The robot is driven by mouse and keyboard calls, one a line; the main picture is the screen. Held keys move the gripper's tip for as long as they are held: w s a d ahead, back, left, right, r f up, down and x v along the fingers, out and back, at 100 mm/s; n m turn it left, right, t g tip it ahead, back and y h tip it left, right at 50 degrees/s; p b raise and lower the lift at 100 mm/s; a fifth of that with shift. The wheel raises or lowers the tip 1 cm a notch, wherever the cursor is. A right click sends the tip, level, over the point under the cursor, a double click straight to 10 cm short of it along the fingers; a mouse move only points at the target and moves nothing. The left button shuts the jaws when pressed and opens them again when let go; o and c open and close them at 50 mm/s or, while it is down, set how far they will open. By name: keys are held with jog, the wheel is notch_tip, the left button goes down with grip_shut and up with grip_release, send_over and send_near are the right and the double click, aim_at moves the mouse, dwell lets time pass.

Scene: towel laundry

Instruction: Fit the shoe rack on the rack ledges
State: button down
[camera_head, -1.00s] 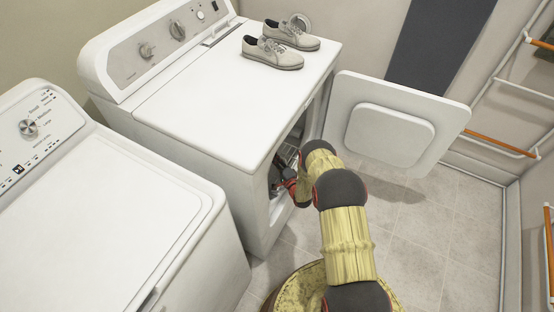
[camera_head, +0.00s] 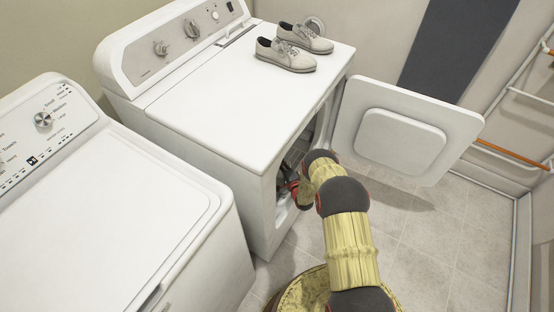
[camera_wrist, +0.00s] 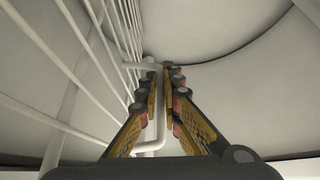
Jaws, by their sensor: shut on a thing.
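The shoe rack is a white wire frame (camera_wrist: 82,60) filling the left of the wrist view, with parallel bars and a thicker end tube. My gripper (camera_wrist: 160,85) is shut on a white tube of the rack, between its two orange-and-black fingers. Pale curved drum walls (camera_wrist: 240,90) surround the rack and fingers. In the head view my gripper (camera_head: 293,185) reaches into the front opening of the dryer (camera_head: 230,95), mostly hidden by my arm and the door frame. The rack ledges cannot be made out in either view.
The open dryer door (camera_head: 405,135) stands to the right of the opening. A pair of grey shoes (camera_head: 295,48) sits on top of the dryer. A washer (camera_head: 100,210) stands at left. Tiled floor (camera_head: 440,220) is clear at right.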

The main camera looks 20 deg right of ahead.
jog(key=shift+f, duration=0.8)
jog(key=c, duration=2)
grip_release()
jog(key=shift+s, duration=0.1)
jog(key=shift+o, duration=0.5)
jog(key=shift+s+f, duration=0.1)
jog(key=shift+f, duration=0.1)
jog(key=s, duration=0.4)
jog(key=s+d, duration=0.1)
jog(key=s, duration=0.6)
jog(key=shift+s+d+r, duration=0.15)
jog(key=shift+s, duration=0.2)
jog(key=shift+s, duration=0.1)
